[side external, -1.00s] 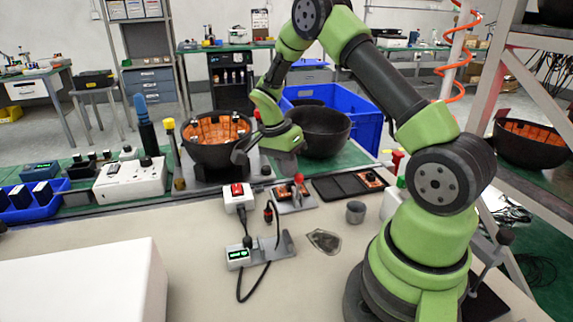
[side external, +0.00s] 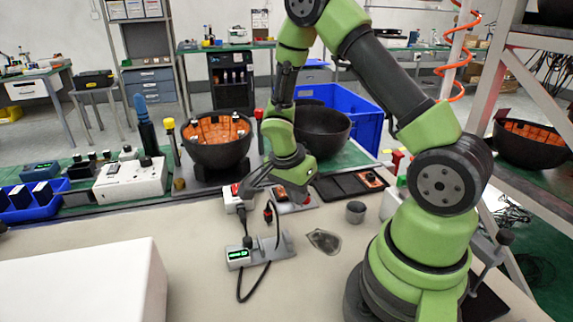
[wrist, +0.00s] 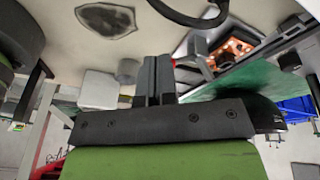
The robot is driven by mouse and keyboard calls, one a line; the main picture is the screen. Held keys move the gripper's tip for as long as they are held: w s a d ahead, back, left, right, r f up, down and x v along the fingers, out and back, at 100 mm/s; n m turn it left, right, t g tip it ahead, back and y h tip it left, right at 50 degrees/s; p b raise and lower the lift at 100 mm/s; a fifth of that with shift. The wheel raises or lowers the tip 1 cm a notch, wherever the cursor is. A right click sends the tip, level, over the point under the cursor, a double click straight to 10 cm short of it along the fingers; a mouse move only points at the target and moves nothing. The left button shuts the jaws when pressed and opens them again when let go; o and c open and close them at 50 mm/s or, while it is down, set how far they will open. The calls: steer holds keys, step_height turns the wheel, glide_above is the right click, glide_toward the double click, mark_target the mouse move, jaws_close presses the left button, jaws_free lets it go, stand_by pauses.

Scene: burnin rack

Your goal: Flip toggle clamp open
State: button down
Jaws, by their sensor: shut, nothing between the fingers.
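The clamp fixture (side external: 306,203) is a small grey plate with an orange board, on the bench at the centre of the side view.
A cabled meter stand (side external: 270,250) is in front. A dark tray (side external: 345,187) and a grey cylinder (side external: 355,212) are to the right.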

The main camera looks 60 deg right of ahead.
steer(key=shift+s+a+f, duration=0.45)
steer(key=shift+f, duration=0.3)
steer(key=shift+d, duration=0.1)
steer(key=shift+w+d+f, duration=0.15)
steer(key=shift+w+d, duration=0.35)
steer(key=shift+w, duration=0.1)
steer(key=s+a+r, duration=0.3)
steer(key=a+r, duration=0.2)
steer(key=a, duration=0.5)
steer(key=shift+s+a, duration=0.15)
steer(key=shift+a, duration=0.25)
